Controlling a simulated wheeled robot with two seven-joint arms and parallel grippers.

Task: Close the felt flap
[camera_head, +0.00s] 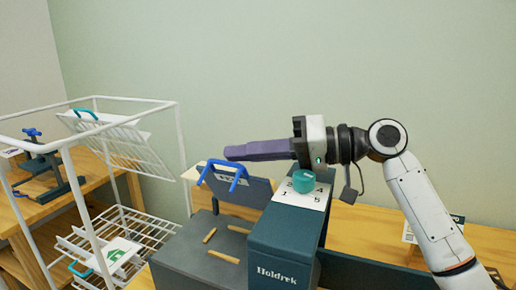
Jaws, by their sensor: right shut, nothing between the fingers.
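A dark grey-blue flap (260,190) with a bright blue handle (221,176) stands tilted up at the back of a grey box section (200,262). It appears to be the felt flap. My right gripper (229,153) comes in from the right, its long purple fingers shut and pointing left. The fingers are just above the flap's upper edge in the picture; I cannot tell whether they touch it. Nothing is held. My left gripper is not in view.
Beside the flap is a dark teal "Holdrek" housing (275,258) with a teal knob (304,181) on a numbered white plate (315,197). Short wooden sticks (224,256) lie on the grey section. A white wire rack (98,222) stands at left, near a wooden bench (90,178).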

